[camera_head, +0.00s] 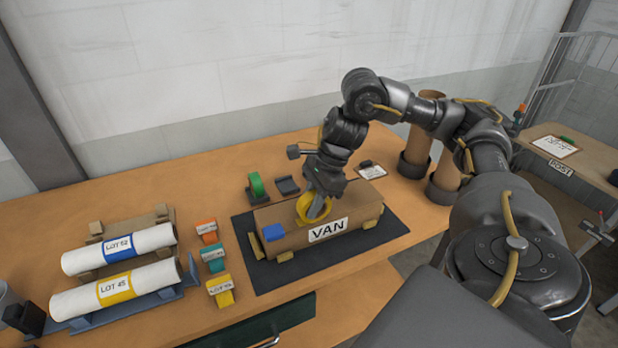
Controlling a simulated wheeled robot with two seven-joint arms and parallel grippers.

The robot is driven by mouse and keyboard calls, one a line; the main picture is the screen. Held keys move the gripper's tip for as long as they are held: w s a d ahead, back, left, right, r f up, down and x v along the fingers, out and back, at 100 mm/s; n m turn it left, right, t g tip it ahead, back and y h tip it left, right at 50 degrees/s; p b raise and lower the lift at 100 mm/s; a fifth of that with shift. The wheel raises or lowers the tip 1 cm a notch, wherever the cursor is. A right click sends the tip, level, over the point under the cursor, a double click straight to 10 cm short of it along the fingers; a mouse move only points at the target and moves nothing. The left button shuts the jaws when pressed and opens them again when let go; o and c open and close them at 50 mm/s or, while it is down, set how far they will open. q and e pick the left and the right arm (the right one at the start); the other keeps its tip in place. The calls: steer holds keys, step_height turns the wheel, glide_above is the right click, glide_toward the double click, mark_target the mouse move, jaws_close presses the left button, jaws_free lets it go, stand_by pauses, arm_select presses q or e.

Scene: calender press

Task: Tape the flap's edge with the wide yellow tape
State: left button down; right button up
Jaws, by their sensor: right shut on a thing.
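The wide yellow tape (311,209) is a ring-shaped roll at the top of a brown cardboard box (285,238) labelled VAN. My right gripper (322,200) reaches down from above and is shut on the yellow tape. I cannot tell whether the roll touches the box. The flap's edge is partly hidden behind the tape and gripper. A blue piece (273,232) sits at the box's front left top corner. My left gripper is not in view.
The box stands on a dark mat (375,238). A green roll (256,186) stands behind it. Two white rolls (118,249) labelled LOT lie in cradles at left, with orange, teal and yellow tagged blocks (220,290) between. Brown tubes (417,145) stand at the back right.

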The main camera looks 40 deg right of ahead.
steer(key=shift+s+d, duration=0.1)
steer(key=shift+d, duration=0.1)
steer(key=shift+s+d, duration=0.15)
steer(key=shift+d, duration=0.25)
steer(key=shift+d, duration=0.1)
stand_by(0.3)
steer(key=shift+s+d, duration=0.2)
steer(key=shift+d, duration=0.2)
steer(key=shift+d, duration=0.15)
steer(key=shift+s+d, duration=0.2)
steer(key=shift+d, duration=0.25)
steer(key=shift+d, duration=0.15)
stand_by(0.4)
steer(key=shift+s+d, duration=0.2)
steer(key=shift+d, duration=0.2)
steer(key=shift+d, duration=0.15)
